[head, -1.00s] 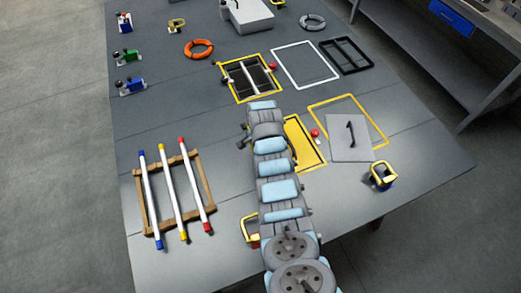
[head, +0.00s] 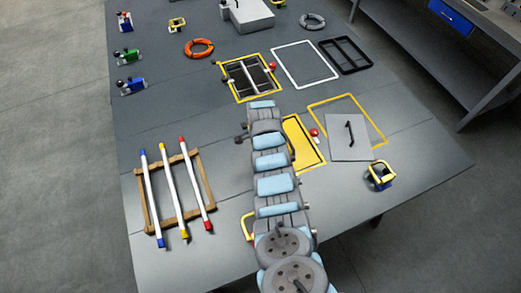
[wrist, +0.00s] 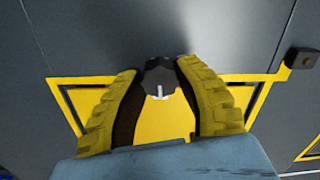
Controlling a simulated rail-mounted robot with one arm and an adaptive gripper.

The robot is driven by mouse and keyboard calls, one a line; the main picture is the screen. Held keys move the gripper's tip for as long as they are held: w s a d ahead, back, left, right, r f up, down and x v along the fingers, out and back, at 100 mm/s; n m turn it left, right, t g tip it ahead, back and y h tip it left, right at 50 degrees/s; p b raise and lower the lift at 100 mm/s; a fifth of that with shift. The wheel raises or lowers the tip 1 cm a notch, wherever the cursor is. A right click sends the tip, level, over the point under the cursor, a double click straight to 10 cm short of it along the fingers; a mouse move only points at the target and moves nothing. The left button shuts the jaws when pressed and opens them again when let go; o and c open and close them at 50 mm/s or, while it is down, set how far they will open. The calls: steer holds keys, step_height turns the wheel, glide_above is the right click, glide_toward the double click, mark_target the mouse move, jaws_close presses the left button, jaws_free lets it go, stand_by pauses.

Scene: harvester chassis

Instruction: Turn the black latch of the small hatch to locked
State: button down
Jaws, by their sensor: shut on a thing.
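The small hatch is a yellow panel with a dark outline (head: 306,150), partly covered by my arm in the head view. In the wrist view its yellow surface (wrist: 165,122) lies below and between my fingers. The black latch (wrist: 159,73) is a dark rounded knob at the hatch's far edge, with a small white mark below it. My gripper (wrist: 161,68) has its two yellow ribbed fingers on either side of the knob, closed on it. The head view hides the latch and the fingertips behind my arm.
A red knob (head: 314,132) stands beside the hatch. A grey plate with a black handle (head: 347,150) lies to its right. A black block (wrist: 301,58) sticks up at the right in the wrist view. A wooden rack (head: 148,208) with coloured-tip rods lies left of my arm.

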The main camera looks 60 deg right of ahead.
steer(key=c, duration=0.7)
jaws_free()
steer(key=shift+o, duration=0.2)
step_height(320, 180, up, 12)
stand_by(0.4)
